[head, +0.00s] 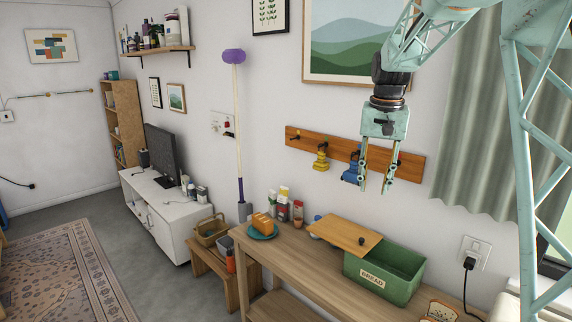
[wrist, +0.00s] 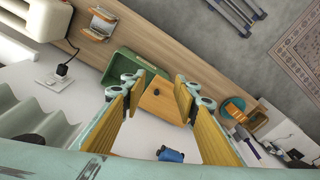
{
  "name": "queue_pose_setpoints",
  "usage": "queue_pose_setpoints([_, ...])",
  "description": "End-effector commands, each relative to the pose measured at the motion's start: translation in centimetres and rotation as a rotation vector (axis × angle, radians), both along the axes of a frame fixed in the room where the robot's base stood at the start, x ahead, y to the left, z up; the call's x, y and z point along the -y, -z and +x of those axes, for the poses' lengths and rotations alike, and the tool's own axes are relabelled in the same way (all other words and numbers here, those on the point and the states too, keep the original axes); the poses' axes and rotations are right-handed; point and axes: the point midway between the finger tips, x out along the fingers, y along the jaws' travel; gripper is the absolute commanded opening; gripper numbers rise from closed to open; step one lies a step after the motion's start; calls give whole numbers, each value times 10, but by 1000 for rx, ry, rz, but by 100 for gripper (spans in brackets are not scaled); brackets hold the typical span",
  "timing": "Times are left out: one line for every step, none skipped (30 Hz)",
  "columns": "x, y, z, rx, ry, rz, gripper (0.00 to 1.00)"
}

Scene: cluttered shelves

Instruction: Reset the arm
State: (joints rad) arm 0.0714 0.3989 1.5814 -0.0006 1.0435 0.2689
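My gripper (head: 375,188) hangs from the arm at the upper right in the head view, fingers pointing down. It is in front of the wooden wall rack and above the table. Its two fingers are apart with nothing between them. In the wrist view, my gripper (wrist: 157,86) also shows open, with tan inner pads. The wooden lid (wrist: 163,100) and the green bread bin (wrist: 120,68) are seen beyond and between the fingers, not touched.
The table (head: 290,262) holds the green bread bin (head: 399,281), its wooden lid (head: 345,234) set off to the left, and a loaf (head: 263,222) on a plate. The wall rack (head: 405,164) carries a yellow item (head: 320,159) and a blue item (head: 350,170) close behind my gripper. A curtain (head: 475,130) hangs right.

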Motion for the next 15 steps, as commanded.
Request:
queue_pose_setpoints([-2,-5,-9,5,-5,-1,28])
queue_pose_setpoints([-3,-7,-14,7,-8,-1,28])
queue_pose_setpoints([-4,-11,-20,11,-12,-2,28])
queue_pose_setpoints([-5,-13,-26,13,-16,-2,28])
queue_pose_setpoints([-6,-15,-30,14,-19,-3,28])
queue_pose_setpoints([-7,-19,-37,18,-24,-4,28])
queue_pose_setpoints([-8,-21,-42,21,-28,-4,28])
queue_pose_setpoints([-9,-23,-47,22,-31,-5,28])
queue_pose_setpoints([-10,-26,-54,26,-36,-6,28])
queue_pose_setpoints([-11,-28,-59,27,-39,-6,28])
queue_pose_setpoints([-12,-30,-65,29,-43,-7,28])
queue_pose_setpoints([-13,-33,-72,33,-47,-8,28])
queue_pose_setpoints([-13,-35,-77,34,-50,-7,28])
queue_pose_setpoints([-14,-36,-82,36,-53,-8,28])
queue_pose_setpoints([-15,-39,-89,40,-58,-9,28])
